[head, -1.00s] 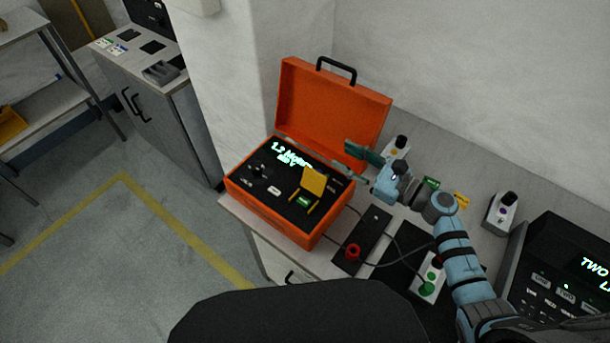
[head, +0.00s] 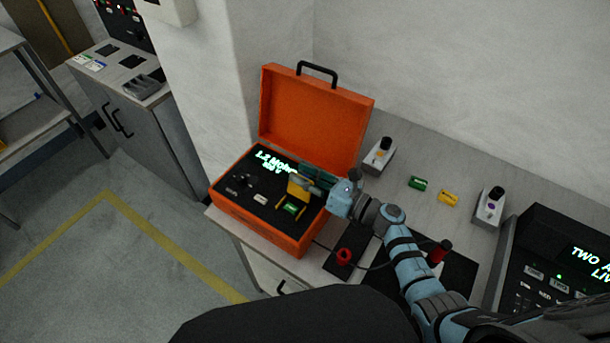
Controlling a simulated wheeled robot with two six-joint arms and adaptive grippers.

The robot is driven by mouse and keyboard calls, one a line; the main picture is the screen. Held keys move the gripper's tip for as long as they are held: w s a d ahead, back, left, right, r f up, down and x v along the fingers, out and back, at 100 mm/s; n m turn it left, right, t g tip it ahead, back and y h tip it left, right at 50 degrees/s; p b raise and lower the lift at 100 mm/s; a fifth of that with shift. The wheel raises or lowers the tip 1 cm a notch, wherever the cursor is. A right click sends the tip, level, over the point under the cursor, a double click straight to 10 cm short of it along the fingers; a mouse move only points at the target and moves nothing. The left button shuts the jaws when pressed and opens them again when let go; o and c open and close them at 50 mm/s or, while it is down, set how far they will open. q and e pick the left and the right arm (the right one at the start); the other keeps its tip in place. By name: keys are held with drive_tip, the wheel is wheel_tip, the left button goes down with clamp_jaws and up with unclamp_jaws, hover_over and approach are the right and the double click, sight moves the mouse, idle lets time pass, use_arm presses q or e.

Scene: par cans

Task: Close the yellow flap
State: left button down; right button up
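The orange case (head: 255,222) stands on the bench with its lid up. Inside, on the black panel, the yellow flap (head: 295,193) stands raised, with a green-lit label (head: 291,208) in front of its base. My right gripper (head: 304,176) reaches in from the right, at the flap's upper part, and covers some of it. Its two fingers look apart, with a narrow gap between them. I cannot tell whether they touch the flap. My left gripper is not in view.
The open lid (head: 315,115) rises behind the gripper. A red knob (head: 343,256) with a cable is right of the case. Small switch boxes (head: 379,157) and a dark console (head: 560,265) are further right. The bench behind my arm holds small green (head: 418,183) and yellow (head: 448,198) pieces.

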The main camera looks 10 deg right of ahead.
clamp_jaws()
